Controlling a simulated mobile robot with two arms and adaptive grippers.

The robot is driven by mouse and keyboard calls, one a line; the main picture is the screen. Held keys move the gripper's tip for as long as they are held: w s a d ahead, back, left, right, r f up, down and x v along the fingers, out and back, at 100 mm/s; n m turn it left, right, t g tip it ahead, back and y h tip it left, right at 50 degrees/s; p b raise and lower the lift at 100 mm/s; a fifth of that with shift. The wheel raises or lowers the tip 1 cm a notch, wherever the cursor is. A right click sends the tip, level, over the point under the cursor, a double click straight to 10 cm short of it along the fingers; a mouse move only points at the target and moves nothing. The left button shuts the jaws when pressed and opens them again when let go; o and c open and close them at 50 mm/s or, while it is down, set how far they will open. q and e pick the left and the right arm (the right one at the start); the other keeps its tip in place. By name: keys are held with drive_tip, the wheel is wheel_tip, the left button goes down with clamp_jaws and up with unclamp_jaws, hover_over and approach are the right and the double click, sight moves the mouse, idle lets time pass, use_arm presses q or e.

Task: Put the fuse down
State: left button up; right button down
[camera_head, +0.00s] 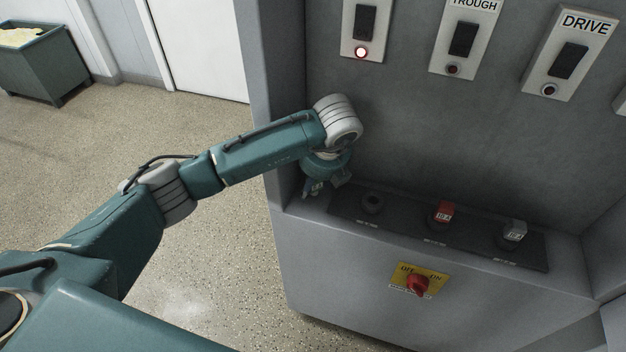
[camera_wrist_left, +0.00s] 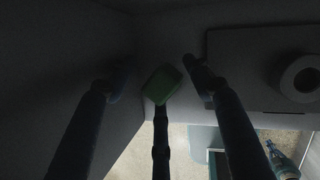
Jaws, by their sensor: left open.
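A green fuse (camera_wrist_left: 162,84) shows in the dim left wrist view, between and a little beyond my fingertips. It appears to rest on the grey ledge, left of the black fuse strip; the dim light hides its exact contact. My left gripper (camera_head: 314,188) points down over the left end of the cabinet ledge (camera_head: 315,222). In the left wrist view its two fingers (camera_wrist_left: 158,80) are spread wide, with gaps on both sides of the fuse. I cannot make out the fuse in the head view. My right gripper is not in view.
The black strip (camera_head: 403,228) holds an empty round socket (camera_head: 373,202), a red fuse (camera_head: 443,213) and a grey fuse (camera_head: 514,231). A red rotary switch (camera_head: 418,285) is on the front. The cabinet's side wall (camera_head: 276,100) stands close to my left gripper. Switch panels hang above.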

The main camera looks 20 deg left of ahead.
use_arm(q)
drive_tip(key=b+v, duration=0.1)
drive_tip(key=v, duration=1.1)
